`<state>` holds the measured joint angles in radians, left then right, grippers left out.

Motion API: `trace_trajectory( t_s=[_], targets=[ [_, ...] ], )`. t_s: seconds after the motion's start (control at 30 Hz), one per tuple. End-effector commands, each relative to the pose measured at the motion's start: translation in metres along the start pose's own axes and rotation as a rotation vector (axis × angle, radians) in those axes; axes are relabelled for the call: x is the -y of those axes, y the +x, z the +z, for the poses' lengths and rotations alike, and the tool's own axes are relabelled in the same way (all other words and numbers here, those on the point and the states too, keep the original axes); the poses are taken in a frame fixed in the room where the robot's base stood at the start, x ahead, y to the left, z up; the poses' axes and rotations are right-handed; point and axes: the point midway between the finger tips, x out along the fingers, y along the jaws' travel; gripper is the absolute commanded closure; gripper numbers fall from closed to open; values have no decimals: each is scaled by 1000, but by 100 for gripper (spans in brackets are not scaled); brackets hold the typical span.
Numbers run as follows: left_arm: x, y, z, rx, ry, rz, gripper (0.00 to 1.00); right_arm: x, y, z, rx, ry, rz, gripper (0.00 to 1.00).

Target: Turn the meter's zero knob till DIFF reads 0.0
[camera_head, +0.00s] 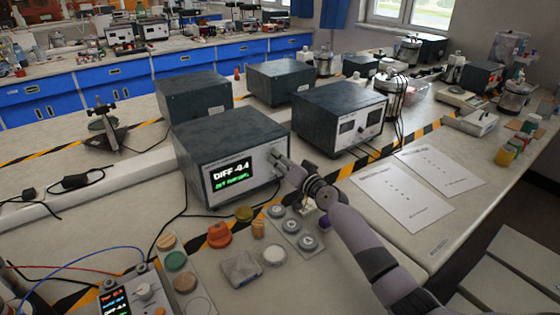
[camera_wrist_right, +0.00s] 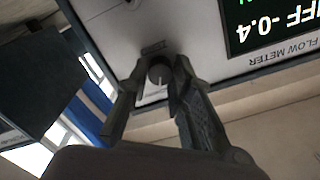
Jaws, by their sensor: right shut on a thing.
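The meter (camera_head: 225,132) is a dark grey box on the bench with a light front panel. Its display (camera_head: 232,171) reads DIFF -0.4, with a green line of smaller text below. In the right wrist view the display (camera_wrist_right: 270,22) appears upside down and also reads -0.4, beside the words FLOW METER. The zero knob (camera_wrist_right: 158,72) is a small round dark knob on the panel. My right gripper (camera_wrist_right: 158,80) has its fingers on either side of the knob, shut on it. In the head view the right gripper (camera_head: 279,160) is at the panel's right side. My left gripper is out of view.
A second grey instrument (camera_head: 340,115) stands close to the right of the meter. Paper sheets (camera_head: 402,198) lie flat at right. Cables run over the bench at left.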

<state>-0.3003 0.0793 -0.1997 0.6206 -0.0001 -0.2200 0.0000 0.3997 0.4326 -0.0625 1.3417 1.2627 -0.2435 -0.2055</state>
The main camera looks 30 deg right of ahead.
Motion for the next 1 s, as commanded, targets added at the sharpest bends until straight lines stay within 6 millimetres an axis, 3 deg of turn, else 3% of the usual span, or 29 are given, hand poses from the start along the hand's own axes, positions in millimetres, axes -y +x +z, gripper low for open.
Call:
trace_trajectory(
  t_s=[0.6, 1.0],
  targets=[
    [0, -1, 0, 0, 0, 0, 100, 0, 0, 0, 1, 577, 1, 100],
    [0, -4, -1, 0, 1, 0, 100, -1, 0, 0, 0, 824, 1, 100]
  ],
)
